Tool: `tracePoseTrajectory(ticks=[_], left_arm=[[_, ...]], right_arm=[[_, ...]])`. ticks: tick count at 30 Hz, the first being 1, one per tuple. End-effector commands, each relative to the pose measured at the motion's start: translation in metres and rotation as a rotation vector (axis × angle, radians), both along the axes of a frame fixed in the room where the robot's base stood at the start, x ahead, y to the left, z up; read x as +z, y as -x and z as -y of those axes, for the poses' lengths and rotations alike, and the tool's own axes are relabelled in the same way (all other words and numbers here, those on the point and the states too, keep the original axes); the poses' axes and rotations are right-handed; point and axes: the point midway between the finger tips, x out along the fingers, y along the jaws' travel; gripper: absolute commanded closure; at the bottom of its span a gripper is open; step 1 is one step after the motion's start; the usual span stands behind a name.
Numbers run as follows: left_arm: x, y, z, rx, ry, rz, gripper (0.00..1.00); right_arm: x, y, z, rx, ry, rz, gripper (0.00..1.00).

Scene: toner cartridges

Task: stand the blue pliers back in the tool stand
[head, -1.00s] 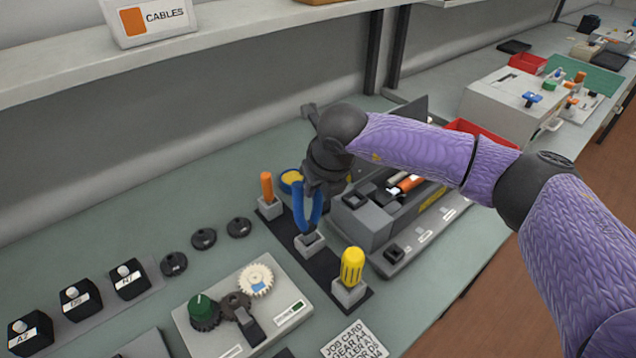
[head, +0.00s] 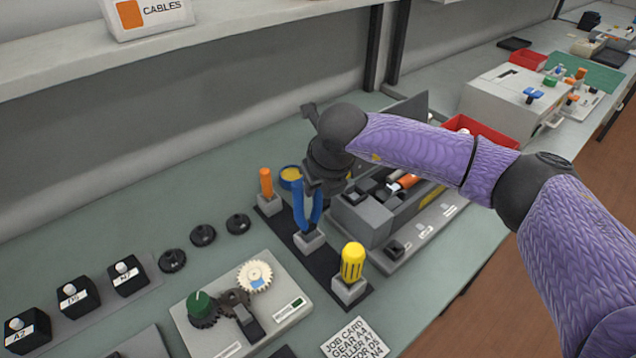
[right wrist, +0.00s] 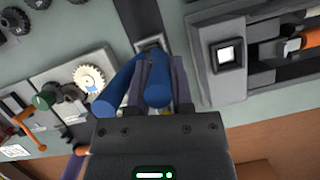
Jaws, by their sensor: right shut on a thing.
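The blue pliers (head: 299,208) stand upright with their handles up at the middle holder of the tool stand (head: 327,277). Their lower end meets the grey middle block (head: 310,240); how deep it sits is hidden. My left gripper is not in view.
An orange-handled tool (head: 265,183) and a yellow-handled screwdriver (head: 352,262) stand in the blocks on either side. A grey tray unit (head: 365,222) is close on the right. A gear board (head: 245,300) lies in front, and a shelf (head: 230,32) runs above.

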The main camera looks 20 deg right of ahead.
Motion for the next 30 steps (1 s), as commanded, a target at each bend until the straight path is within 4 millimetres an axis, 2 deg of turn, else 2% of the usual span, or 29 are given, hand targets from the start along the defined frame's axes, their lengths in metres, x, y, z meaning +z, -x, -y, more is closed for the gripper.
tracePoseTrajectory(ticks=[29, 30], left_arm=[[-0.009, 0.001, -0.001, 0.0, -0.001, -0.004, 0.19], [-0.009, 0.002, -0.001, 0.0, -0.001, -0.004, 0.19]], right_arm=[[-0.012, 0.0, 0.0, 0.0, -0.001, 0.001, 1.0], [-0.012, 0.0, 0.0, 0.0, -0.001, 0.001, 0.68]])
